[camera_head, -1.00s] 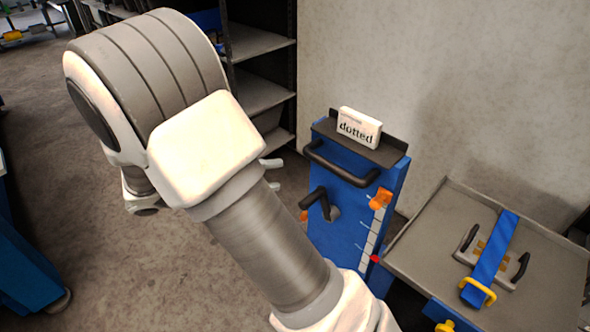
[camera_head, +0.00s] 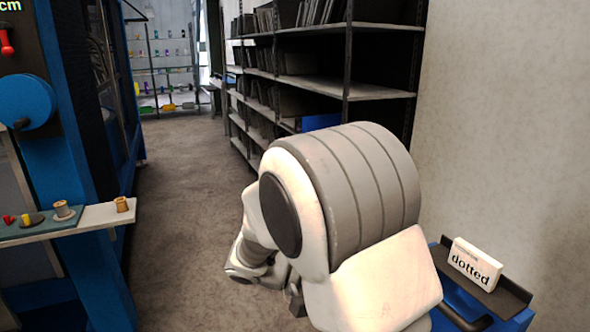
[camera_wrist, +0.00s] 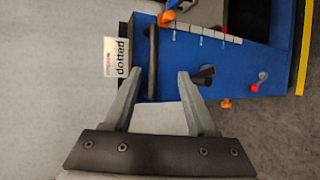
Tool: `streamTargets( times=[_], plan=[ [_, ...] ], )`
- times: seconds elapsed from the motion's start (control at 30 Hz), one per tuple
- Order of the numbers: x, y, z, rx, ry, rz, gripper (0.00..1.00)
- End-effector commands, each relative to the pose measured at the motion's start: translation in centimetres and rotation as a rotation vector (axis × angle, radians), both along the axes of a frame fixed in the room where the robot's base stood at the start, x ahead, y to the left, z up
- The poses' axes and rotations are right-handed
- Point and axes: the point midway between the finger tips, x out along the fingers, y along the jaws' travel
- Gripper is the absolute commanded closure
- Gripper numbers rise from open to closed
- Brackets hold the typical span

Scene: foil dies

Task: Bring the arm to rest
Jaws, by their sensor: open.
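My arm (camera_head: 350,200) fills the lower middle and right of the head view, bent, with its end mostly hidden behind its own links. In the wrist view my gripper (camera_wrist: 160,78) is open, its two grey fingers spread apart with nothing held between them. Beyond the fingers is a blue stand (camera_wrist: 200,88) with a black handle, a dark knob, a marked scale and a white block reading "dotted" (camera_wrist: 117,58). I cannot tell the exact gap between fingers and stand. The "dotted" block also shows in the head view (camera_head: 475,264), right of my arm.
A blue machine (camera_head: 70,180) with a small side shelf (camera_head: 95,217) holding spools stands at left. Dark shelving (camera_head: 320,80) runs along the right, meeting a bare wall (camera_head: 500,120). A clear floor aisle (camera_head: 180,180) lies between them.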

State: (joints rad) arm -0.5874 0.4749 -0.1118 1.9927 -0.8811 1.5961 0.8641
Motion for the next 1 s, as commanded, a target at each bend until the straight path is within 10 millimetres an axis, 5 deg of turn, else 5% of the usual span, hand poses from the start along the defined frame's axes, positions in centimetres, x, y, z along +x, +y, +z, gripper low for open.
streamTargets(
  times=[0.37,1.0],
  plan=[
    [-6.7,-2.8,4.5,0.534,-0.007,-0.086,0.43],
    [-13.1,-0.3,12.2,1.15,-0.42,0.163,0.43]
  ],
)
